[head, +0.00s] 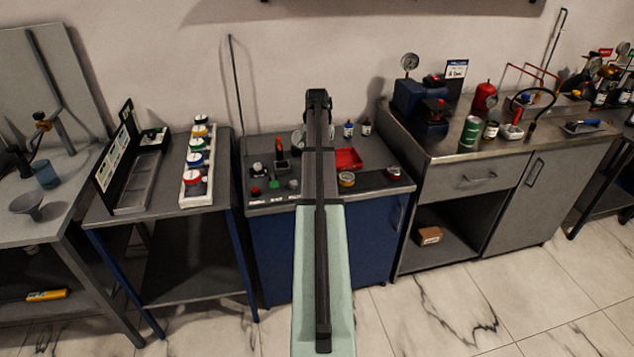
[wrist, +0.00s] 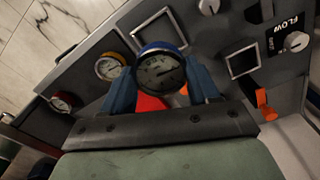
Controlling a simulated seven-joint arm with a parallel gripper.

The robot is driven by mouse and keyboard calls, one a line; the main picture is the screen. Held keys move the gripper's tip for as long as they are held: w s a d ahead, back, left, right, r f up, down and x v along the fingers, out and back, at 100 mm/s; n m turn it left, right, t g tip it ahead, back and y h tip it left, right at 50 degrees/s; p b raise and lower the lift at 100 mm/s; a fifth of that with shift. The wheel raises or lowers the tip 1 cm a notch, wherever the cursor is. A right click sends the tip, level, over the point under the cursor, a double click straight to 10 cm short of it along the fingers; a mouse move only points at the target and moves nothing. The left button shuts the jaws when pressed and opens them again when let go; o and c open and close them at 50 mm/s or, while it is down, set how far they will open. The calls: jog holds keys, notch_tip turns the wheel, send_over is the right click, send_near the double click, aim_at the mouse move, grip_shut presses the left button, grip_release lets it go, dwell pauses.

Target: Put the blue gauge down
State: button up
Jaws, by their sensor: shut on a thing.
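The blue gauge (wrist: 160,71) has a blue rim and a round dial, and its face shows toward the camera in the wrist view. My gripper (wrist: 161,78) is shut on it, with one blue finger on each side. The gauge is over the grey panel top of the middle bench (head: 270,207). I cannot tell whether it touches the surface. In the head view my own arm hides the gripper and most of what is under it.
A yellow-rimmed gauge (wrist: 108,66) and a red-rimmed gauge (wrist: 62,102) stand beside the held one. The panel has dark square frames (wrist: 158,30), knobs and an orange lever (wrist: 265,104). A red tray (head: 348,158) lies right of my arm. A white rack (head: 186,198) holds several coloured gauges.

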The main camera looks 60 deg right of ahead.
notch_tip(320, 180, down, 10)
jog(key=shift+r, duration=0.2)
dwell(0.3)
jog(key=shift+f, duration=0.35)
jog(key=shift+s+a+f, duration=0.15)
jog(key=shift+f, duration=0.2)
jog(key=o, duration=1)
jog(key=shift+o, duration=0.6)
jog(key=shift+r, duration=0.45)
notch_tip(320, 180, up, 12)
jog(key=shift+r, duration=0.25)
